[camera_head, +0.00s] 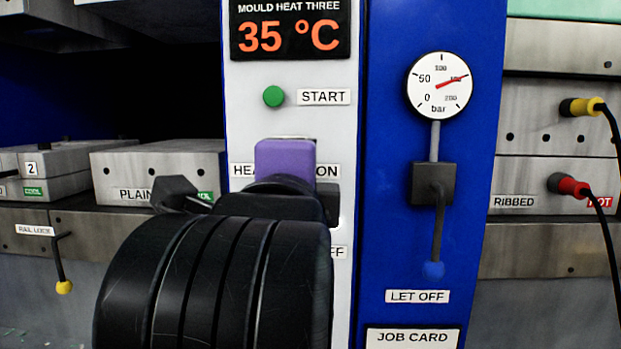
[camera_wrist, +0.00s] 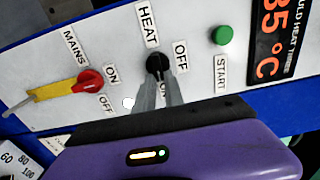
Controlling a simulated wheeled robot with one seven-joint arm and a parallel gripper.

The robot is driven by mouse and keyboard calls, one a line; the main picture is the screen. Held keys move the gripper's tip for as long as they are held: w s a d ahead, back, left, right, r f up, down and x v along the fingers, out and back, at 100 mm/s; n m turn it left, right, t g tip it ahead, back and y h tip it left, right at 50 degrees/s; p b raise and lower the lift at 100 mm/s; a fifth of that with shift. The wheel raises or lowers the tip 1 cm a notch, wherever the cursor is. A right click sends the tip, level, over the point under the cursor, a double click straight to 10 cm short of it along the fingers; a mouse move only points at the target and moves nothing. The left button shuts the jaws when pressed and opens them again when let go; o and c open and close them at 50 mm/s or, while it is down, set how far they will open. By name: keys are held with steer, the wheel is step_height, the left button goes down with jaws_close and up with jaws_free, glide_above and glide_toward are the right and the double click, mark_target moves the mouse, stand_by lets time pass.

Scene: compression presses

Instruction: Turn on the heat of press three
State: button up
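The heat switch (camera_wrist: 157,65) of press three is a black knob on the white panel, between its HEAT, OFF and ON labels. Its pointing direction is unclear. My gripper (camera_wrist: 159,84) has its two grey fingers at the knob, with a narrow gap between them; whether they clamp it is unclear. The fingers partly cover the ON label. In the head view my purple gripper body (camera_head: 285,162) and dark wrist hide the knob. The display (camera_head: 290,30) reads MOULD HEAT THREE, 35 °C.
A green START button (camera_head: 273,96) sits above my gripper. A red mains switch with a yellow handle (camera_wrist: 85,82) is beside the heat switch. To the right are a pressure gauge (camera_head: 440,85) and a blue-tipped let-off lever (camera_head: 434,235). Cables hang at far right.

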steer(key=o, duration=0.3)
steer(key=shift+s, duration=0.1)
steer(key=s, duration=0.7)
steer(key=shift+s+a, duration=0.15)
steer(key=shift+s, duration=0.2)
steer(key=shift+w+f, duration=0.1)
